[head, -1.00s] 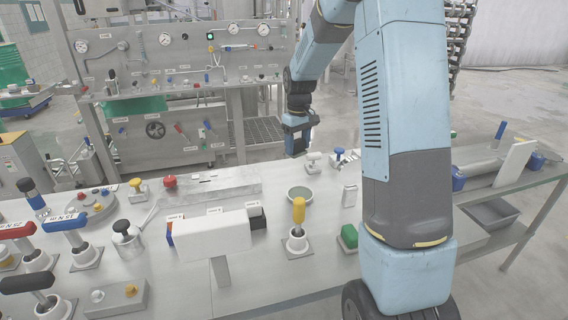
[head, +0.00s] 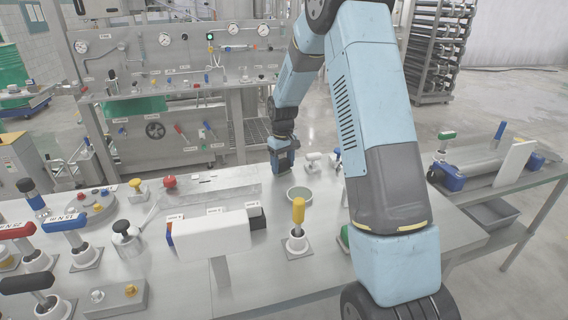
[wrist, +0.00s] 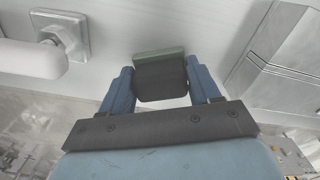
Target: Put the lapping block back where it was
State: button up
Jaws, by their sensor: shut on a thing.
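The lapping block (wrist: 160,82) is dark grey with a green edge. In the wrist view it sits between the two blue fingers of my gripper (wrist: 161,72), which is shut on it. In the head view my gripper (head: 284,172) points down low over the back of the bench, just behind the round grey-green dish (head: 300,194). The block cannot be clearly made out there, and whether it touches the bench cannot be told.
A long metal block (head: 218,187) lies left of my gripper, and a small white-topped fitting (head: 313,163) stands to its right. A yellow-handled tool (head: 298,222) and a white panel (head: 212,234) stand nearer. My arm hides part of the bench at right.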

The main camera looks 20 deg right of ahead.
aim_at(283, 160)
jog(key=o, duration=1.1)
notch_tip(283, 160, up, 12)
jog(key=s+r+m+t, duration=0.1)
jog(key=s+r, duration=0.7)
jog(key=s+r+m+t, duration=0.1)
jog(key=s+r+t, duration=0.1)
jog(key=s, duration=1.3)
jog(key=s+r+m+t, duration=0.2)
jog(key=s+r, duration=0.3)
jog(key=s, duration=1)
jog(key=shift+s+d+r+m+t, duration=0.15)
jog(key=shift+s+m+t, duration=0.15)
jog(key=shift+s, duration=0.1)
